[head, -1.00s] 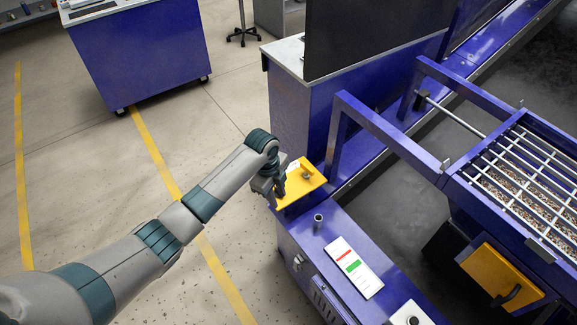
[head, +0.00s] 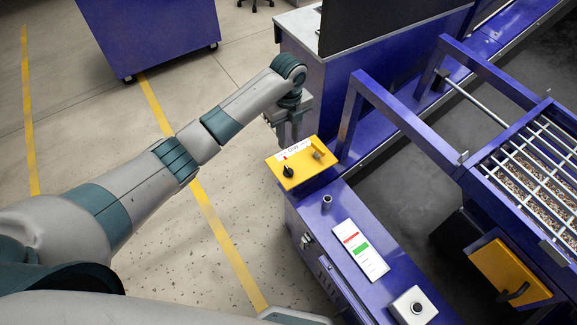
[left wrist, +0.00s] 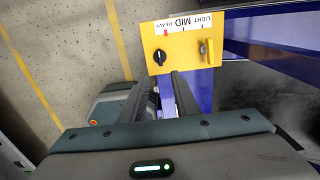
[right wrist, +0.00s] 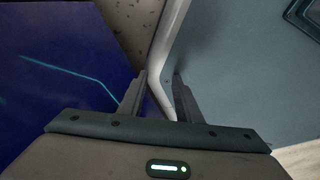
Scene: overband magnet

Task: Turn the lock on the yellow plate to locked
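In the left wrist view the plate (left wrist: 181,64) carries a LIGHT/MID/HEAVY label, and the lock (left wrist: 207,50) lies lengthwise up the picture. My left gripper (head: 288,136) is open and empty, beyond the plate's far left edge, apart from knob and lock. My right gripper (right wrist: 159,75) is open and empty in the right wrist view.
A purple frame bar (head: 350,120) rises just right of the plate. Open floor lies to the left.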

